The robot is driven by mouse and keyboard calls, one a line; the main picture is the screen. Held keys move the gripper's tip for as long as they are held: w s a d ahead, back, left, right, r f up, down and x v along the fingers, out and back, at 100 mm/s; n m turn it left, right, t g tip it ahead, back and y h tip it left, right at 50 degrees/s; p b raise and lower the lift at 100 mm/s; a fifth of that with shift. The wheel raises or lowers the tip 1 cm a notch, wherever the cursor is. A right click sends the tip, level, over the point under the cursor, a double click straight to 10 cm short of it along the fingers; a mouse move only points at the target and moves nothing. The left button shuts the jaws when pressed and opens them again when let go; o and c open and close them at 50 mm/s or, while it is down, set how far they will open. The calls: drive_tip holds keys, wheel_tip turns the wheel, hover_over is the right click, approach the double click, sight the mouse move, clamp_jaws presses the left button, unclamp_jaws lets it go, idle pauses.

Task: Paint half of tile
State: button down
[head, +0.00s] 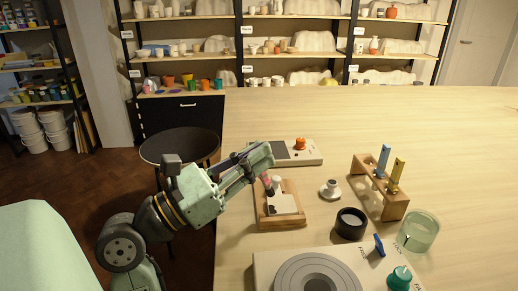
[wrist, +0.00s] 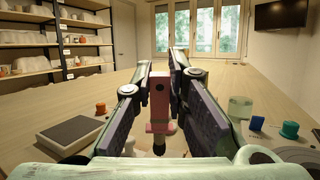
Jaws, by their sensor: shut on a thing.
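My gripper (head: 262,155) reaches in from the left over the table. In the wrist view my gripper (wrist: 161,78) is shut on a pink-handled brush (wrist: 160,98), which points down with a dark tip. Below it in the head view, a wooden board (head: 280,223) carries a pale tile (head: 285,205) with a small grey-white knob (head: 277,182) at its far edge. The pink brush (head: 266,178) shows just beside the knob. I cannot tell whether its tip touches the tile. Whether paint lies on the tile is too small to tell.
A wooden rack (head: 369,195) holds a blue brush (head: 384,158) and a yellow brush (head: 397,172). The far right of the table is clear.

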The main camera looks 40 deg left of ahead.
drive_tip(key=shift+f, duration=0.95)
drive_tip(key=shift+f+b, duration=0.15)
drive_tip(key=shift+b, duration=0.25)
drive_tip(key=shift+w+f+b, duration=0.1)
drive_tip(key=shift+f+b, duration=0.35)
drive_tip(key=shift+b, duration=0.2)
drive_tip(key=shift+f+b, duration=0.2)
drive_tip(key=shift+b, duration=0.3)
drive_tip(key=shift+w+d+b, duration=0.85)
drive_tip(key=shift+w+d, duration=0.85)
drive_tip(key=shift+w, duration=0.2)
drive_tip(key=shift+s+a+b, duration=0.35)
drive_tip(key=shift+s+b, duration=0.1)
drive_tip(key=shift+s, duration=0.35)
drive_tip(key=shift+s+a+b, duration=0.4)
drive_tip(key=shift+s, duration=0.45)
drive_tip(key=shift+s+a+b, duration=0.35)
drive_tip(key=shift+s+b, duration=0.1)
drive_tip(key=shift+s, duration=0.35)
